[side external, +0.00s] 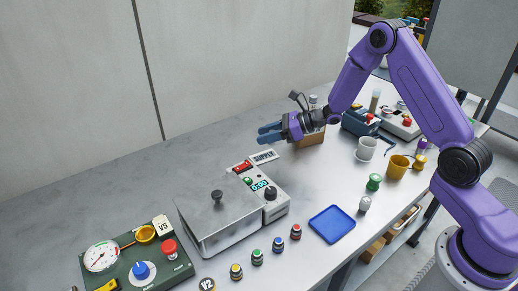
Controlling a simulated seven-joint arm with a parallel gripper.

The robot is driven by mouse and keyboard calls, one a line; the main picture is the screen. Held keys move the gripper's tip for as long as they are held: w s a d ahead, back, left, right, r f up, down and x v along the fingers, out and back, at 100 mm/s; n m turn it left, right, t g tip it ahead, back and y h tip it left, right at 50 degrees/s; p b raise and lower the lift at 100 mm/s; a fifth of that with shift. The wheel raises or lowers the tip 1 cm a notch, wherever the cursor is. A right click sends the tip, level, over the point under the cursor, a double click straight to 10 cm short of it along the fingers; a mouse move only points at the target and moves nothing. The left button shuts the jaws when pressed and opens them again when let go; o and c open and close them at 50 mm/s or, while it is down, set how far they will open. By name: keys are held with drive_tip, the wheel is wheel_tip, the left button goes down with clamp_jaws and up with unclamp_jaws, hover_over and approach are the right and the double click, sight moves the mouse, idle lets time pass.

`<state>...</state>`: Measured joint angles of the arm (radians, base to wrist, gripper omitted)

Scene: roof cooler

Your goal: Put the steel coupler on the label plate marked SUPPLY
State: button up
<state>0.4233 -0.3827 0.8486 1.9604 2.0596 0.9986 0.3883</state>
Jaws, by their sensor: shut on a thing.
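The label plate marked SUPPLY (264,156) is a small white plate with black letters. It lies on the grey bench behind the metal box with the digital display. My gripper (268,133) is just behind and above this plate, pointing left with its blue fingers. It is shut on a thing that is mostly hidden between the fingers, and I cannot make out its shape. I cannot tell surely which thing is the steel coupler. A small grey-white piece (365,204) stands right of the blue tray, apart from my gripper.
The metal box (218,222) stands in front of the plate. A blue tray (332,224), white cup (366,147), yellow mug (399,167) and green piece (374,182) are to the right. A wooden block (311,137) sits beside my gripper. The bench at back left is clear.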

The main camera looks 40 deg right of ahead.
sight(260, 156)
drive_tip(key=w+f, duration=0.1)
drive_tip(key=f, duration=0.1)
drive_tip(key=w+f, duration=0.1)
drive_tip(key=w, duration=0.1)
drive_tip(key=shift+w+a+f, duration=0.1)
drive_tip(key=shift+a+f, duration=0.1)
drive_tip(key=shift+f, duration=0.2)
drive_tip(key=shift+w+f, duration=0.2)
drive_tip(key=shift+f, duration=1.55)
drive_tip(key=shift+f, duration=0.15)
drive_tip(key=o, duration=1.1)
drive_tip(key=shift+s+d+r, duration=0.1)
drive_tip(key=shift+r, duration=0.1)
drive_tip(key=v, duration=1.1)
drive_tip(key=shift+s+d+r, duration=0.1)
drive_tip(key=shift+s+d, duration=0.15)
